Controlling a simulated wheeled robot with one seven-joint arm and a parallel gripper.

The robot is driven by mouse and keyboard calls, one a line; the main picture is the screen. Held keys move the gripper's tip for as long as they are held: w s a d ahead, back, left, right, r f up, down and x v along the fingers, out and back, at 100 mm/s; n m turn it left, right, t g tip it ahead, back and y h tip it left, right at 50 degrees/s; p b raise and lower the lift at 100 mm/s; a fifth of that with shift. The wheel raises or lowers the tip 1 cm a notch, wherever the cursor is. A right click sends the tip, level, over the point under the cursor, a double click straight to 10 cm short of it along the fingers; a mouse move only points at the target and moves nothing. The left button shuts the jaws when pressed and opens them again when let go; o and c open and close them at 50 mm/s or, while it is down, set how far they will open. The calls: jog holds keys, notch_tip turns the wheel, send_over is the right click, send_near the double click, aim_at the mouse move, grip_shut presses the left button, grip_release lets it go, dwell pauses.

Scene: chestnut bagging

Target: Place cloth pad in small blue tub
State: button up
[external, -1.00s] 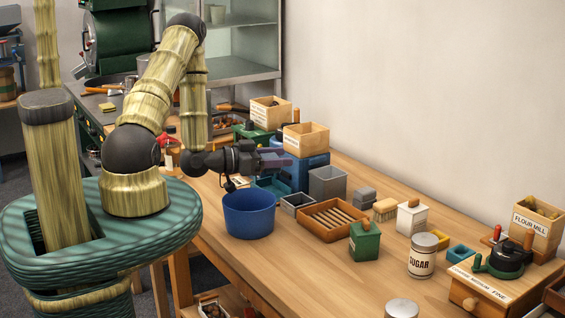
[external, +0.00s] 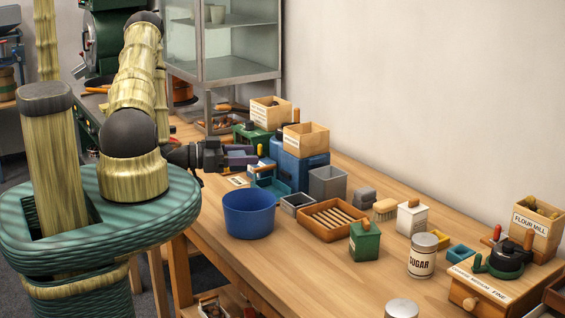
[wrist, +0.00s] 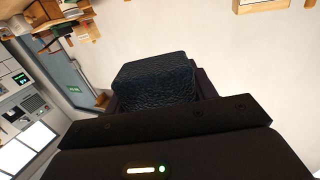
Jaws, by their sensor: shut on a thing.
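My gripper (external: 240,158) is shut on a dark blue, textured, block-like thing, which looks like the cloth pad (wrist: 155,82) in the wrist view. The gripper is raised above the left edge of the workbench, behind the round blue tub (external: 248,215). In the external view the held pad is hard to make out against the fingers.
A blue tray (external: 270,187), grey bin (external: 328,184), slatted wooden tray (external: 331,219), green box (external: 365,242) and sugar tin (external: 422,256) crowd the workbench. Labelled wooden boxes (external: 306,139) stand higher behind. The bench's front strip is mostly clear.

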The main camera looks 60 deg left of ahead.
jog(key=shift+f+p, duration=0.5)
jog(key=shift+f, duration=1.9)
notch_tip(320, 180, down, 4)
jog(key=shift+f+p, duration=0.1)
jog(key=shift+p, duration=0.45)
jog(key=shift+f+b, duration=0.4)
jog(key=shift+f, duration=0.2)
jog(key=o, duration=1)
jog(key=shift+r, duration=0.1)
